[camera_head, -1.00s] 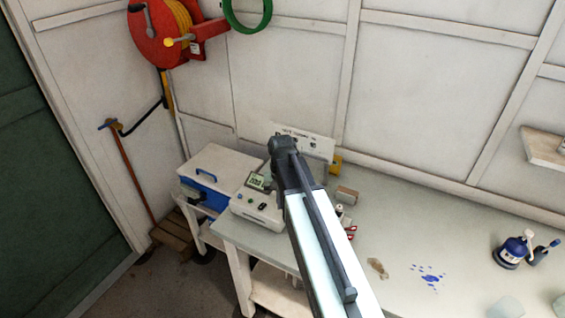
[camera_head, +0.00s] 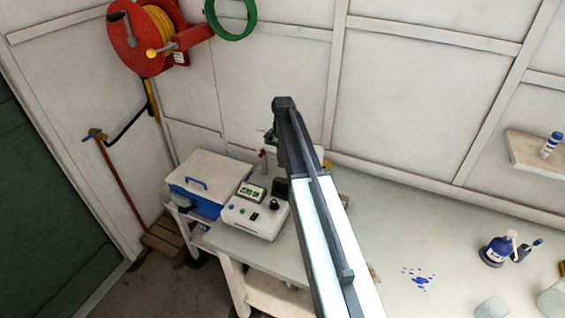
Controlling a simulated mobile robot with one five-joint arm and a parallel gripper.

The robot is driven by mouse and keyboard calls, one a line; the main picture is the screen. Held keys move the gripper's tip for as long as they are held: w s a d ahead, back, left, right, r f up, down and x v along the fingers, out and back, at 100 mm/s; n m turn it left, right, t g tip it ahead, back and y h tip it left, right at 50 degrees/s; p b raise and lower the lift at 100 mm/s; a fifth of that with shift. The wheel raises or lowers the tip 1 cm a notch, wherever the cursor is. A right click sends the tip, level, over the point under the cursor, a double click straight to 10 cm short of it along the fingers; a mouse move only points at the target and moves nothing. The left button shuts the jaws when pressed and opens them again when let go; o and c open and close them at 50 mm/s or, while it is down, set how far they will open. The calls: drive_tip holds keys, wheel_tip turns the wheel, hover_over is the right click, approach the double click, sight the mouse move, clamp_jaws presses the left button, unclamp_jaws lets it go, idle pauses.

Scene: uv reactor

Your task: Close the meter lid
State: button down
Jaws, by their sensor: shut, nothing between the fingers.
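The meter (camera_head: 254,222) is a white box on the left end of the bench, with a lit display (camera_head: 251,190), small buttons and a dark knob. A dark square part (camera_head: 281,187) shows at its back right, beside my arm. I cannot tell whether this is the lid or the opening under it. My arm rises from the bottom right across the view and hides what is right of the meter. My gripper (camera_head: 271,137) is shut and empty at the arm's far end, appearing above the meter in the picture. Its fingertips are hard to make out.
A blue cooler with a white lid (camera_head: 211,170) stands left of the meter. A red upright item (camera_head: 263,158) shows behind it. A red hose reel (camera_head: 150,35) hangs on the wall.

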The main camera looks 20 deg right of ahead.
sight(283, 187)
wheel_tip(283, 187, down, 5)
drive_tip(key=b, duration=0.3)
drive_tip(key=shift+a+f+b, duration=0.1)
drive_tip(key=shift+f+b, duration=0.1)
drive_tip(key=shift+b, duration=0.2)
